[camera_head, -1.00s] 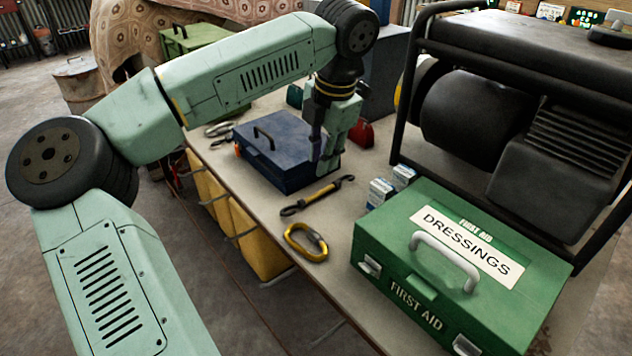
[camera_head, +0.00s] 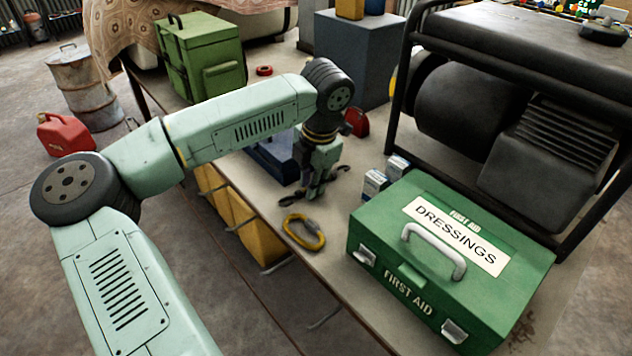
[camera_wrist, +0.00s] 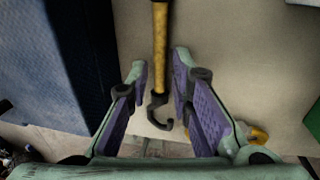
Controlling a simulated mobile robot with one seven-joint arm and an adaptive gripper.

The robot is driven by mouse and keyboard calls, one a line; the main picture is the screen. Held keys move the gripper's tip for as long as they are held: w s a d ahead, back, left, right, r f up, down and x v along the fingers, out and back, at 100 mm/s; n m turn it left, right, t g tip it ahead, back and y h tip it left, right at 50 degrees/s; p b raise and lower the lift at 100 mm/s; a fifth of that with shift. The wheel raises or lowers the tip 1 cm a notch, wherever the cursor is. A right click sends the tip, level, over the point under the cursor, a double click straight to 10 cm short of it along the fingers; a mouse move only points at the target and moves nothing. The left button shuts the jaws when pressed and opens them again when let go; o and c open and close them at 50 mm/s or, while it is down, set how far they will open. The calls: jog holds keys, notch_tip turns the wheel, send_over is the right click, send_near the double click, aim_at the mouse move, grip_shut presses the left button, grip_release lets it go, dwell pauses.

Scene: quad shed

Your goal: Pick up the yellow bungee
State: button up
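The yellow bungee lies on the bench. In the wrist view, its yellow cord (camera_wrist: 160,45) runs up the picture and its black hook (camera_wrist: 158,112) lies between my fingers. In the head view, my gripper (camera_head: 315,186) covers most of it; one dark hook end (camera_head: 290,198) shows to the left and the other to the right. My gripper is open, with its purple-padded fingers (camera_wrist: 161,72) on either side of the bungee and a gap on both sides. How far the fingertips are above the bench is hard to tell.
A dark blue box (camera_head: 268,160) stands close left of my gripper. A yellow carabiner (camera_head: 304,232) lies nearer the front edge. The green first aid box (camera_head: 440,262), small white-and-blue cartons (camera_head: 375,184) and a black-framed machine (camera_head: 480,110) stand to the right.

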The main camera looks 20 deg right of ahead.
jog(key=shift+c, duration=0.4)
grip_shut()
jog(key=shift+r, duration=0.1)
jog(key=shift+r+b, duration=0.45)
jog(key=shift+r, duration=0.15)
notch_tip(320, 180, up, 2)
jog(key=shift+r+b, duration=0.1)
jog(key=shift+b, duration=0.4)
jog(key=s+a+b, duration=0.1)
jog(key=s, duration=0.4)
jog(key=s+a+r+b, duration=0.1)
jog(key=s+a+b, duration=0.1)
jog(key=s, duration=0.3)
jog(key=s+a+b, duration=0.1)
jog(key=s+a, duration=0.1)
jog(key=s, duration=0.3)
jog(key=shift+s+r, duration=0.1)
jog(key=shift+r, duration=0.1)
